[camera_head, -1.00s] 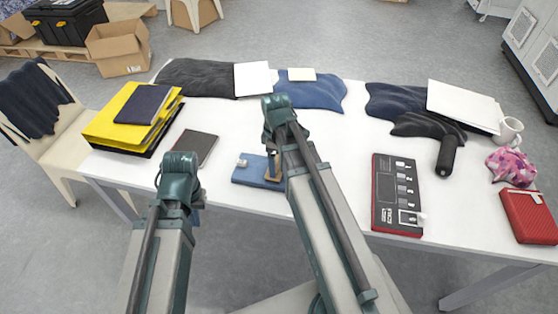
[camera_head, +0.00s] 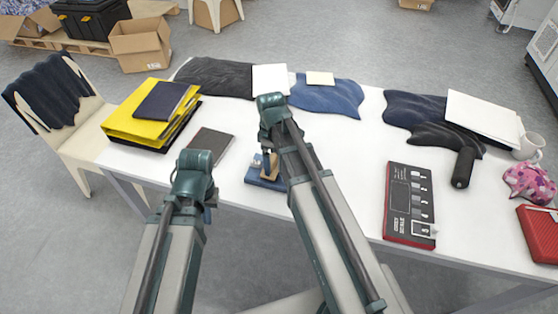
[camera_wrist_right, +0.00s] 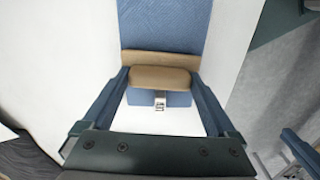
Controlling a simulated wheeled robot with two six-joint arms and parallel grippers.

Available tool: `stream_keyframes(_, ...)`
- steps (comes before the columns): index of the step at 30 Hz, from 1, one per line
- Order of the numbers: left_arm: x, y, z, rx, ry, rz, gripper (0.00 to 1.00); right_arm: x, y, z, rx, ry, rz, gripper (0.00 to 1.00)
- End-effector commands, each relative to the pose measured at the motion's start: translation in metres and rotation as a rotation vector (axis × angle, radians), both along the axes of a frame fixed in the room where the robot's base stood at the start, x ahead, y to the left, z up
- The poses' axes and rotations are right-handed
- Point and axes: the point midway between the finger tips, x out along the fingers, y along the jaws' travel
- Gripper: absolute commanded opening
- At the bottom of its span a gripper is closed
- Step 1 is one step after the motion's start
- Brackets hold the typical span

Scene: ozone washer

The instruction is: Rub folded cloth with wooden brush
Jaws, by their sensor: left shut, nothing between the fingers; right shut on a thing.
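The folded blue cloth (camera_head: 258,181) lies near the front edge of the white table, partly hidden by my right arm. It fills the top of the right wrist view (camera_wrist_right: 165,25), with more blue and a small pale tag below the brush. The tan wooden brush (camera_wrist_right: 160,77) lies across the cloth, between the fingers of my right gripper (camera_wrist_right: 163,80), which is shut on it. The brush appears to rest on the cloth. My left gripper (camera_head: 209,212) is at the table's front, left of the cloth, mostly hidden behind its own arm; it is shut and empty.
A dark notebook (camera_head: 211,146) and yellow binders (camera_head: 140,120) lie to the left. A red-and-black device (camera_head: 410,205) lies to the right. The table's middle is clear.

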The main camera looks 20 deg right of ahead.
Motion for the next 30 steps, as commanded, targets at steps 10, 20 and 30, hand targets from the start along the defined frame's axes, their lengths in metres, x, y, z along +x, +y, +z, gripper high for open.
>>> stream_keyframes(10,0.000,0.000,0.000,0.000,0.000,0.000,0.00,0.003,0.006,0.000,0.000,0.000,0.000,0.04)
stream_keyframes(20,0.000,0.000,0.021,0.000,0.000,0.000,0.00,0.003,0.005,0.021,-0.001,0.001,0.000,0.04)
stream_keyframes(30,0.000,0.000,0.054,0.000,0.000,0.000,0.00,0.003,0.005,0.054,-0.001,0.001,0.000,0.04)
